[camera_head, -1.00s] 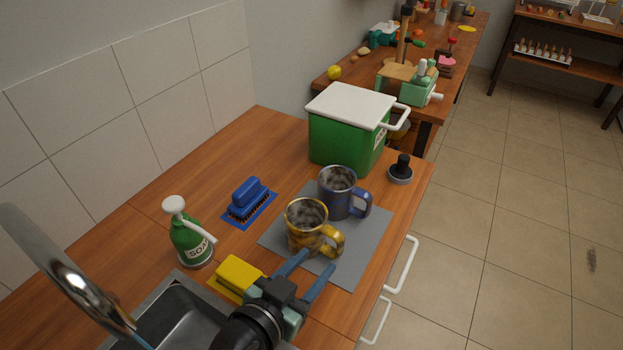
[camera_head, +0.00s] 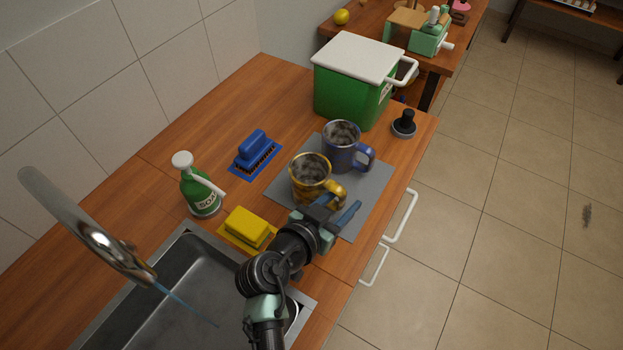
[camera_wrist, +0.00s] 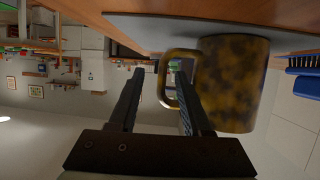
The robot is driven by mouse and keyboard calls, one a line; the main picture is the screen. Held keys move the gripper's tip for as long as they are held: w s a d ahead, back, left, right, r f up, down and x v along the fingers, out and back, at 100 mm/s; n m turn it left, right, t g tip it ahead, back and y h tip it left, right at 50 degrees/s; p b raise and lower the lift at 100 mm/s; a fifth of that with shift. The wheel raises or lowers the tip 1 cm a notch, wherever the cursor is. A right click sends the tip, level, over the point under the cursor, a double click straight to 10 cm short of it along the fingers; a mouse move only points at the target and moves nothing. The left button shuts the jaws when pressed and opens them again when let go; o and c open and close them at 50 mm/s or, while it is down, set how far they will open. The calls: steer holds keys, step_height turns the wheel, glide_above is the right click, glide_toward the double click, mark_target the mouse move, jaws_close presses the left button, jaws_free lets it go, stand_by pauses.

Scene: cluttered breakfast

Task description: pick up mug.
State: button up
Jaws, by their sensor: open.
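A worn yellow mug (camera_head: 308,185) stands upright on a grey mat (camera_head: 374,187), its handle towards the right. A blue mug (camera_head: 341,155) stands just behind it on the same mat. My gripper (camera_head: 345,204) is open beside the yellow mug's handle, at its front right. In the wrist view, which is upside down, the yellow mug (camera_wrist: 232,85) is large at right, its handle reaching between my open fingers (camera_wrist: 160,75). One finger overlaps the handle's edge; I cannot tell whether they touch.
A yellow sponge (camera_head: 247,227) and the sink (camera_head: 190,290) lie at front left. A soap bottle (camera_head: 200,193), a blue brush (camera_head: 254,150), a green bin (camera_head: 350,95) and a black-knobbed stopper (camera_head: 404,124) stand around. The counter's right edge is close to the mat.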

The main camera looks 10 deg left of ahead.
steer(key=shift+x, duration=2)
steer(key=shift+a+r, duration=0.1)
steer(key=shift+r, duration=0.05)
jaws_close()
steer(key=shift+w, duration=0.1)
